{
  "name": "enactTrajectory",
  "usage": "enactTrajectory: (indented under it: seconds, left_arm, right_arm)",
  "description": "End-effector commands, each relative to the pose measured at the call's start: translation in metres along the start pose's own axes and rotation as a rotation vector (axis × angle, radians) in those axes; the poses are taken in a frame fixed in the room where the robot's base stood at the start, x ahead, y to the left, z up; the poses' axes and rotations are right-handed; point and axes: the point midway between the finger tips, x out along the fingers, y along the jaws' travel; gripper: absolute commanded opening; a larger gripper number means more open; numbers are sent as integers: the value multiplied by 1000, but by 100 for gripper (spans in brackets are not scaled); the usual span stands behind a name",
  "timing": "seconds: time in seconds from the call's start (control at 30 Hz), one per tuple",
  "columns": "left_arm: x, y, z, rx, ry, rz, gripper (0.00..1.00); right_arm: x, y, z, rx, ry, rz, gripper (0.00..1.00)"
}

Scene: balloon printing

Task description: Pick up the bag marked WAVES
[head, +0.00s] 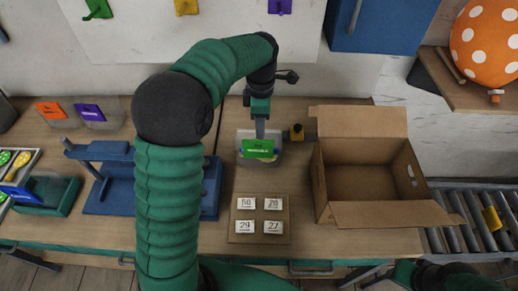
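A clear bag with a green label (258,148) is at the middle of the table, toward the back. Its lettering is too small for me to read, so I cannot tell whether it says WAVES. My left gripper (261,131) points down right at the top edge of this label. I cannot tell whether its fingers are open or closed on it. Two more bags, one with an orange label (51,111) and one with a purple label (90,112), lie at the back left. Part of my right arm shows at the bottom right; its gripper is not clearly visible.
An open cardboard box (368,185) stands right of the green-label bag. A wooden board with numbered cards (259,219) lies in front. A blue press-like device (103,188) is at left, partly behind my arm. A roller conveyor (465,215) runs at right.

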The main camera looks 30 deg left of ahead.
Motion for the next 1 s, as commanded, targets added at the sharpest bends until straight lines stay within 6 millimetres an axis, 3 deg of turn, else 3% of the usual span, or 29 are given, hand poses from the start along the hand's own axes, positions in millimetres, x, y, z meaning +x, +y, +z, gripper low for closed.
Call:
enactTrajectory:
  seconds: [0.1, 0.27, 0.5, 0.73, 1.0]
  left_arm:
    - [22, -1, -1, 0, 1, -1, 36]
    - [37, -2, -1, 0, 0, 1, 36]
    - [78, -1, -1, 1, 0, 0, 36]
    - [82, -1, -1, 2, -1, 3, 36]
    - [82, -1, -1, 2, -1, 3, 4]
  right_arm:
    - [1, 0, 0, 0, 0, 0, 36]
    - [-1, 0, 0, 0, 0, 0, 36]
    - [-4, 0, -1, 0, 0, 0, 36]
    - [-4, 0, -1, 0, 0, 0, 36]
    - [-4, 0, -1, 0, 0, 0, 36]
